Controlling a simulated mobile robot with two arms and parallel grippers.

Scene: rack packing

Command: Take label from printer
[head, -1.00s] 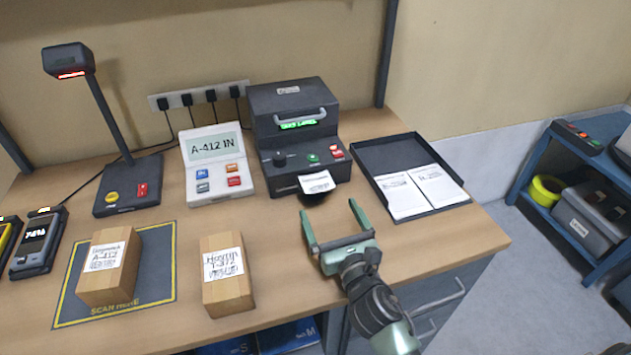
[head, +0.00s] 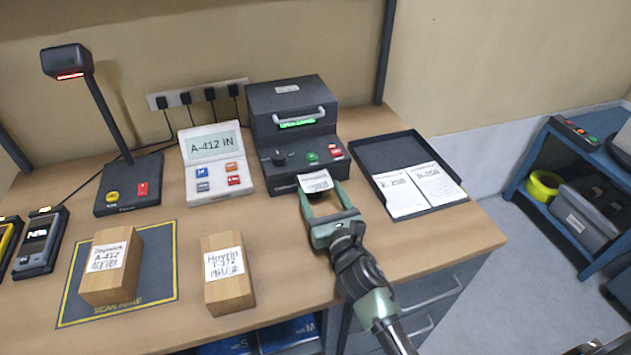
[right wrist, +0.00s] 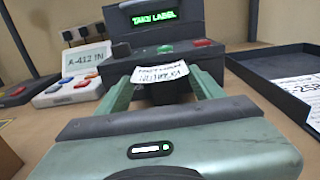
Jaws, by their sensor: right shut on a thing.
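The label printer (head: 292,110) is a dark box with a handle, buttons and a green lit display that reads "TAKE LABEL" in the right wrist view (right wrist: 155,19). A white printed label (head: 315,182) sticks out of its front slot, and it also shows in the right wrist view (right wrist: 160,74). My right gripper (head: 322,192) is at the printer's front with its two green fingers on either side of the label. It is shut on the label, which still reaches the printer's slot. My left gripper is not in view.
A black tray (head: 378,150) with two printed sheets stands right of the printer. A white display unit (head: 213,188) and a scanner stand (head: 130,190) are at left. Two boxes (head: 228,290) (head: 115,285) sit in front. A blue shelf (head: 540,160) is far right.

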